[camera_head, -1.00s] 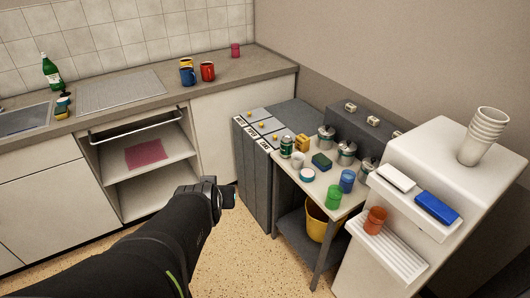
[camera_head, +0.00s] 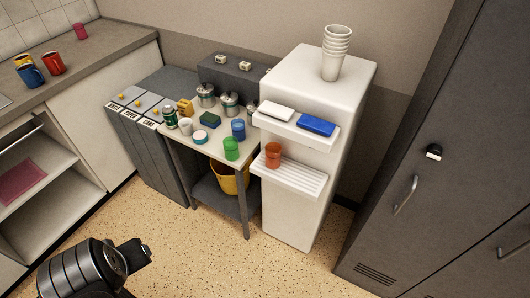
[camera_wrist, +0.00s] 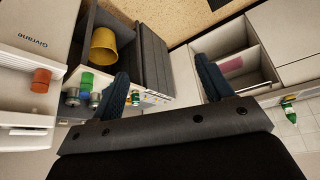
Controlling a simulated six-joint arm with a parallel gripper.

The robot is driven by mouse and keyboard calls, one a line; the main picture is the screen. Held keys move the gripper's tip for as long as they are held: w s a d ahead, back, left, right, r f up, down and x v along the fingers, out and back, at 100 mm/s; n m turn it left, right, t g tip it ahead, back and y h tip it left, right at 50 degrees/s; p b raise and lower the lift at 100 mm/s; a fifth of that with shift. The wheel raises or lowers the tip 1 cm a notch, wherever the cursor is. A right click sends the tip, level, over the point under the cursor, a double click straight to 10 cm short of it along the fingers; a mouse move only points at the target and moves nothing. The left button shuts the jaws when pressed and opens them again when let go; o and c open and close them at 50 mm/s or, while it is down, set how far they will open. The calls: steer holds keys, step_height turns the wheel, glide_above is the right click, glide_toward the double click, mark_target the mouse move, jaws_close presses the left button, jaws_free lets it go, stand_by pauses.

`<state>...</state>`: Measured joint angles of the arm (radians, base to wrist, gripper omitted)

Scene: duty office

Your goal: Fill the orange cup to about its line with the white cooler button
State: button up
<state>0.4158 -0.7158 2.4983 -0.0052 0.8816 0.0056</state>
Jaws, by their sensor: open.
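The orange cup (camera_head: 273,154) stands upright on the ribbed drip tray (camera_head: 298,179) of the white cooler (camera_head: 321,82), below the dispensing ledge. It also shows in the wrist view (camera_wrist: 40,81). The white button (camera_head: 277,111) and the blue button (camera_head: 317,126) lie side by side on that ledge, white to the left. The cup's line and its contents are too small to tell. My gripper (camera_wrist: 168,92) is open and empty in the wrist view. In the head view my wrist (camera_head: 95,268) is at the lower left, over the floor, well away from the cooler.
A small table left of the cooler holds a green cup (camera_head: 231,148), a blue cup (camera_head: 238,128), canisters and a sponge. A yellow bucket (camera_head: 232,182) sits beneath. Stacked cups (camera_head: 335,55) stand on the cooler. Grey lockers (camera_head: 440,150) rise at right. Floor in front is clear.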

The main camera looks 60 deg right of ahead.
steer(key=shift+c, duration=0.3)
